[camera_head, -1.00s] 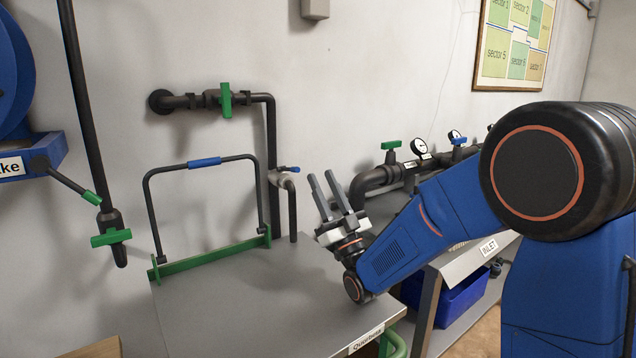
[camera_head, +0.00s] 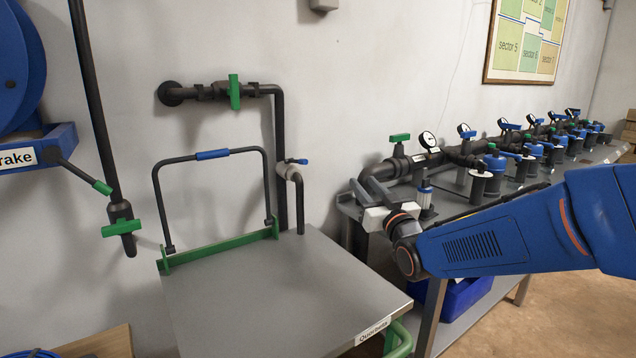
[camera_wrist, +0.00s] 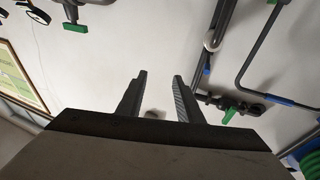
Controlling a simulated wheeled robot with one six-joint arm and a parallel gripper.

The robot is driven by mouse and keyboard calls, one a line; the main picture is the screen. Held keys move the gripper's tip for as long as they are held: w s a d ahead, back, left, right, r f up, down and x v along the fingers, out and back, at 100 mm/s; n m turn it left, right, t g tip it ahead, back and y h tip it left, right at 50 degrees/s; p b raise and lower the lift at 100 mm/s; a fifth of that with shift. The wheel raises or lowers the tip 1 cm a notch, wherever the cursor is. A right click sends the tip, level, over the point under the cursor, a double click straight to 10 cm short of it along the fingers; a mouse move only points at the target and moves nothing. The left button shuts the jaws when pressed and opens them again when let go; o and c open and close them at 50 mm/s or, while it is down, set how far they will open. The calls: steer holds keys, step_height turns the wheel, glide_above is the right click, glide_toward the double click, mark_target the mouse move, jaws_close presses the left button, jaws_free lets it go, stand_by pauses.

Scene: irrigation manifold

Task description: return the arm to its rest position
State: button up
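My gripper (camera_head: 362,193) is at the end of my blue arm, in front of the manifold bench at the right of the head view. Its pale body shows clearly there, but its dark fingers blend with the pipe behind them. In the wrist view my gripper (camera_wrist: 160,97) has its two fingers apart with nothing between them. A pale wall lies beyond the fingers. My arm reaches in from the right edge of the head view, with its forearm nearly level.
A grey table (camera_head: 270,300) with a green-based hoop handle (camera_head: 212,155) stands left of my gripper. The manifold bench (camera_head: 510,190) carries gauges, valves and blue-topped filters behind my arm. A blue bin (camera_head: 465,298) sits below. Wall pipe with green valve (camera_head: 234,92) is behind.

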steer(key=s+d+f+m+g+h, duration=0.1)
steer(key=s+d+f+g+h, duration=0.15)
steer(key=s+d+f, duration=0.4)
steer(key=s+d+f+m+g+h, duration=0.1)
steer(key=s+d+f+g+h, duration=0.2)
steer(key=s, duration=0.6)
steer(key=s+d+f+m+g+h, duration=0.1)
steer(key=s+d+f+g, duration=0.35)
steer(key=s, duration=0.35)
steer(key=s+d+f+g, duration=0.1)
steer(key=s+f+g, duration=0.1)
steer(key=s, duration=0.5)
steer(key=s+d+f+g, duration=0.1)
steer(key=s+f+g, duration=0.1)
steer(key=s, duration=0.5)
steer(key=shift+s+d+f+m, duration=0.25)
steer(key=shift+d+f+m, duration=0.05)
steer(key=shift+f, duration=0.05)
